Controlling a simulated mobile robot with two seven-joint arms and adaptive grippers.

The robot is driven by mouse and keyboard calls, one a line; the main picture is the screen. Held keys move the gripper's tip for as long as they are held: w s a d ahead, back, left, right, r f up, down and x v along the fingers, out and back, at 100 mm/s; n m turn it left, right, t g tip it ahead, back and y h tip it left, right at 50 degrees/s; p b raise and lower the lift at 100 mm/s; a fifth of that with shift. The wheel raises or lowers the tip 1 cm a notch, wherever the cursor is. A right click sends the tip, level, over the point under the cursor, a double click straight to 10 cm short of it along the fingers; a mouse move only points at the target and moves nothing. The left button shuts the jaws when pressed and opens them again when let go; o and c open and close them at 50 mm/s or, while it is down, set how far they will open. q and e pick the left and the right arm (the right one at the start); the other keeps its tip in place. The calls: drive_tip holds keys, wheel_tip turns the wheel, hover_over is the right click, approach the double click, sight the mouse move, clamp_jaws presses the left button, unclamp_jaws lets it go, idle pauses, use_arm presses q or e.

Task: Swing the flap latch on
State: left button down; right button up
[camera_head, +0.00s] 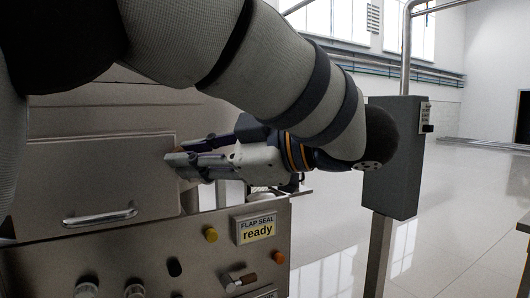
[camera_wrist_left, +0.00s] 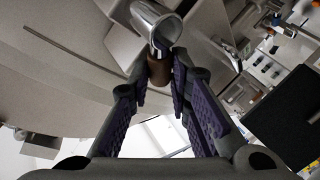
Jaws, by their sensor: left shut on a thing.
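The flap (camera_head: 95,180) is a grey panel with a bar handle (camera_head: 100,216), in the left half of the head view. My left gripper (camera_head: 178,167) is at the flap's right edge, its fingers pointing left. In the left wrist view, the fingers (camera_wrist_left: 158,85) are closed around a brown grip (camera_wrist_left: 160,71) with a shiny metal tube (camera_wrist_left: 157,28) beyond it. This looks like the flap latch; in the head view it is mostly hidden by the fingers. Its exact angle cannot be told. My right gripper is not in view.
Below the flap is a metal control panel (camera_head: 150,262) with knobs and buttons. A sign (camera_head: 257,229) there reads "FLAP SEAL ready". A grey box on a post (camera_head: 393,160) stands right of my left wrist. Open floor (camera_head: 470,190) lies further right.

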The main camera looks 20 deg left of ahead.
use_arm(q)
drive_tip(key=c, duration=1.5)
unclamp_jaws()
wheel_tip(320, 180, up, 10)
